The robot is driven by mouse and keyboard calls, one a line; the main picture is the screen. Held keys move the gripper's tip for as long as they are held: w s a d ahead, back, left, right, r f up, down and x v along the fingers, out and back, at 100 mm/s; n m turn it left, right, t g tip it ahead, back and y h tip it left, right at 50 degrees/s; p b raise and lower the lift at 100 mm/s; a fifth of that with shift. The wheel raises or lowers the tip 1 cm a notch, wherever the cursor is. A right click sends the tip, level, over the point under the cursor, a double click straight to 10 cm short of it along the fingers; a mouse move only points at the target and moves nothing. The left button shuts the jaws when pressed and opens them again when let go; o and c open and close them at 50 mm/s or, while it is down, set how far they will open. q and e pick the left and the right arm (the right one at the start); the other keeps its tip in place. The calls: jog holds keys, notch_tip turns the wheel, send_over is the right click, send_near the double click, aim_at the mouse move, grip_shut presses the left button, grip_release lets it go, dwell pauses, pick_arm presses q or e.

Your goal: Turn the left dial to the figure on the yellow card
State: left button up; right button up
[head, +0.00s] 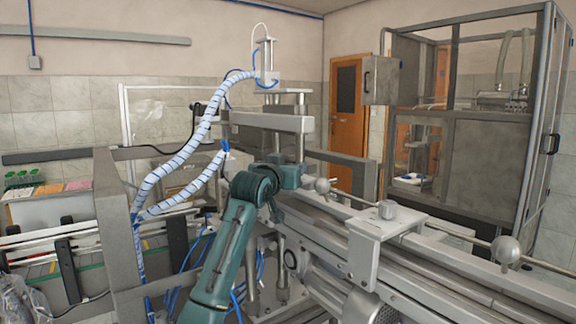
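I cannot make out the left dial or a figure on a yellow card in the head view.
A grey metal machine (420,262) with rails and round knobs (505,250) fills the lower right. A striped hose (185,150) and blue cables hang left of the middle. A framed cabinet (485,165) stands at the right, an orange door (345,98) behind. Little free room shows.

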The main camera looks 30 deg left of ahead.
pick_arm(q)
jog(key=shift+c, duration=0.2)
jog(key=c, duration=1)
jog(key=shift+o, duration=0.2)
